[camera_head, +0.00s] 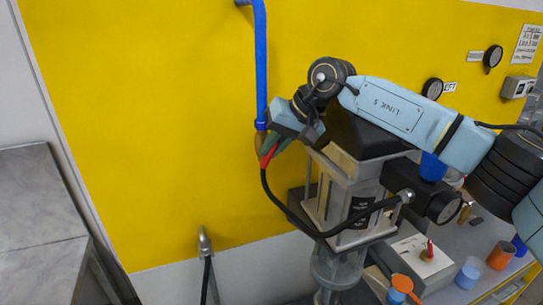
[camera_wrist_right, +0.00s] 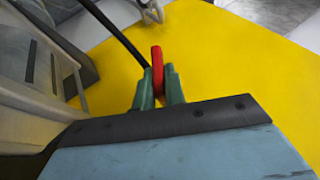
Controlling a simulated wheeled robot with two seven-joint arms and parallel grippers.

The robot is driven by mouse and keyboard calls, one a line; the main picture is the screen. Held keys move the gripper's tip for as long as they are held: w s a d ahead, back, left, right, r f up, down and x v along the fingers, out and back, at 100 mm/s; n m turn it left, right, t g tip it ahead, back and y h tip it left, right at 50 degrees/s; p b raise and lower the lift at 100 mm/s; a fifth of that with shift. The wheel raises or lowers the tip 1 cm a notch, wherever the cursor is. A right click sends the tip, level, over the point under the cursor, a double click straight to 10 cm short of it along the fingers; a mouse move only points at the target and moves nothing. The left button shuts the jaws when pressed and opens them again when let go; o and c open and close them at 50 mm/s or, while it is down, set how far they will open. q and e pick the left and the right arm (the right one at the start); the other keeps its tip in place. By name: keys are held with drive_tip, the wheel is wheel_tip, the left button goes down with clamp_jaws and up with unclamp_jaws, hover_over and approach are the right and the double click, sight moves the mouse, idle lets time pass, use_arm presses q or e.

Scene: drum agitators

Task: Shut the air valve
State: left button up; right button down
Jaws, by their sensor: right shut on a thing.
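The air valve's red lever (camera_wrist_right: 157,70) stands between the two green fingers of my right gripper (camera_wrist_right: 160,88) in the right wrist view. The fingers are shut on it, one on each side. In the head view the right gripper (camera_head: 274,150) hangs at the lower end of the blue pipe (camera_head: 261,70), and the red lever (camera_head: 268,157) shows just below the fingers. A brass-coloured fitting (camera_head: 259,142) shows at the pipe's end. The valve body is mostly hidden behind the gripper. My left gripper is not in view.
A drum agitator's motor and frame (camera_head: 345,190) stand just right of the valve. A black hose (camera_head: 300,225) loops below the gripper. Pots and a white box (camera_head: 422,256) stand on the bench at right. The yellow wall panel (camera_head: 150,120) is clear at left.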

drive_tip(key=c, duration=1.5)
unclamp_jaws()
drive_tip(key=shift+o, duration=0.2)
drive_tip(key=shift+s+d+r, duration=0.1)
drive_tip(key=shift+d+r, duration=0.2)
drive_tip(key=shift+r, duration=0.15)
drive_tip(key=b+v, duration=0.2)
drive_tip(key=v, duration=1)
drive_tip(key=shift+d, duration=0.15)
